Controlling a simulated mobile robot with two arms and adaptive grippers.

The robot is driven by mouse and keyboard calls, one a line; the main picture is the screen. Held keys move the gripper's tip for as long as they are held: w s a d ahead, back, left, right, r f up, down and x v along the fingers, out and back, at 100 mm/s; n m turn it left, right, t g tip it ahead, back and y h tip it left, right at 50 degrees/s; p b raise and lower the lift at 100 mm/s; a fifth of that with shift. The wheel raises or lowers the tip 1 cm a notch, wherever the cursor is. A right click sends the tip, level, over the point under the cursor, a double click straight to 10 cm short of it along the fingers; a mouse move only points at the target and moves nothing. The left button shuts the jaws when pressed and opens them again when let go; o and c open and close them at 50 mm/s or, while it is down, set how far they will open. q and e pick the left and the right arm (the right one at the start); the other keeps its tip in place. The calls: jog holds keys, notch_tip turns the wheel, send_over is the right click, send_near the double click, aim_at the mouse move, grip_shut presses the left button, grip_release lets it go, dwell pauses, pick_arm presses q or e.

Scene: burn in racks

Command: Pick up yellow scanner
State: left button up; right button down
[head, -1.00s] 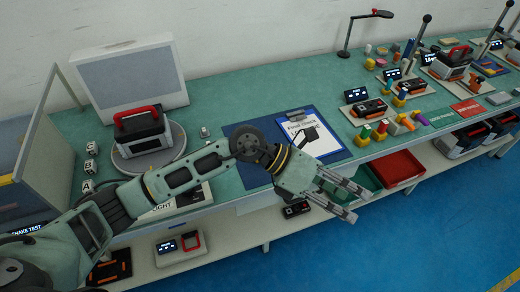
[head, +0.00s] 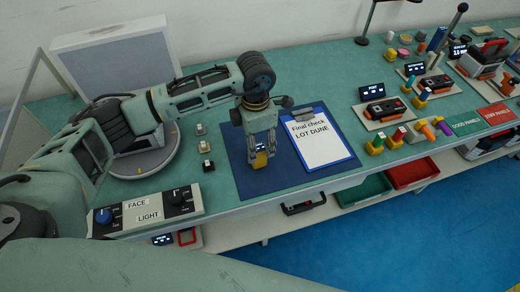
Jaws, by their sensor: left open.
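The yellow scanner (head: 260,161) stands on the dark blue mat (head: 245,187), left of the clipboard. A small dark screen shows on its upper part. My left gripper (head: 262,164) points down over it, with a finger on each side of the scanner. The gripper is open. The fingers hide part of the scanner, and I cannot tell whether they touch it. My right gripper is not in view.
The clipboard (head: 319,141) lies close to the right of the gripper. Small switch blocks (head: 205,147) and a FACE/LIGHT control panel (head: 147,213) are to the left. Panel stands (head: 387,112) are further right. My arm covers much of the turntable (head: 150,167).

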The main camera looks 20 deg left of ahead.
aim_at(258, 149)
pick_arm(q)
jog(key=shift+s+d+f+p, duration=0.15)
jog(key=shift+f+p, duration=0.4)
jog(key=shift+f, duration=0.4)
jog(key=shift+d+f+p, duration=0.1)
jog(key=shift+f+p, duration=0.35)
jog(key=shift+f, duration=0.2)
jog(key=f, duration=0.3)
jog(key=shift+w, duration=0.2)
jog(key=c, duration=0.8)
grip_shut()
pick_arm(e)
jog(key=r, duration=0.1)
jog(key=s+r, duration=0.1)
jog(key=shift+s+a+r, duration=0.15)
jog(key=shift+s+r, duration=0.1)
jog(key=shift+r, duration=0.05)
